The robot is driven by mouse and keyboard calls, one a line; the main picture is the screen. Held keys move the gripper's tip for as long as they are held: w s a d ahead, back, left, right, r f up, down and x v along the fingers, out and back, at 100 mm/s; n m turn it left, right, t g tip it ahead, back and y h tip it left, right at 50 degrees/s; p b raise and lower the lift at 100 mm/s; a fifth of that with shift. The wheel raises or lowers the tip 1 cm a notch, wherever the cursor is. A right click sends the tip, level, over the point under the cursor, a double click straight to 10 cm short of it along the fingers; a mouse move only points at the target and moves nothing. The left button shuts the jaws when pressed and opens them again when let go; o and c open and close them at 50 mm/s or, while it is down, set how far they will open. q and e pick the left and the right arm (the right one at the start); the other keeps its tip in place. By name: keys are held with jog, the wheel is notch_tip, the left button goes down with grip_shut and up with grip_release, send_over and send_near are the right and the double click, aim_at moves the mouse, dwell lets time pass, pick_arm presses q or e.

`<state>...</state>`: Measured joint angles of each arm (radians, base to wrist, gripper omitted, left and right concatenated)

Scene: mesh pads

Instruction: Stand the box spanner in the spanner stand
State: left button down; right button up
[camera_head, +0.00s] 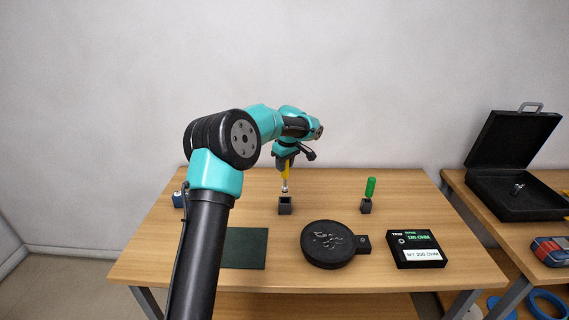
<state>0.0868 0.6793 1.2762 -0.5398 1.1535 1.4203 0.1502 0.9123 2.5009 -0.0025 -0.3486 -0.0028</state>
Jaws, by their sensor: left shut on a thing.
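My left gripper (286,164) reaches in from the left, pointing down over the table. It is shut on the box spanner (285,186), which has a yellow handle and a metal shaft hanging downward, close to upright. The spanner stand (285,206) is a small dark block directly below. The spanner's lower end is at or just above the top of the stand; I cannot tell whether it is inside the opening. My right gripper is not in view.
A green-handled tool (370,187) stands in another dark block (366,206) to the right. A round black dish (328,244), a labelled black box (416,249) and a dark mat (246,248) lie nearer. An open black case (508,197) is on the right table.

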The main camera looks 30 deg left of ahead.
aim_at(284, 187)
pick_arm(q)
jog(key=shift+f, duration=4.15)
jog(key=c, duration=0.7)
grip_release()
jog(key=r, duration=0.5)
jog(key=d+r, duration=0.1)
jog(key=r, duration=0.5)
jog(key=d+r, duration=0.1)
jog(key=r, duration=0.5)
jog(key=shift+s+d+r, duration=0.1)
jog(key=shift+s+d, duration=0.15)
jog(key=shift+s, duration=0.1)
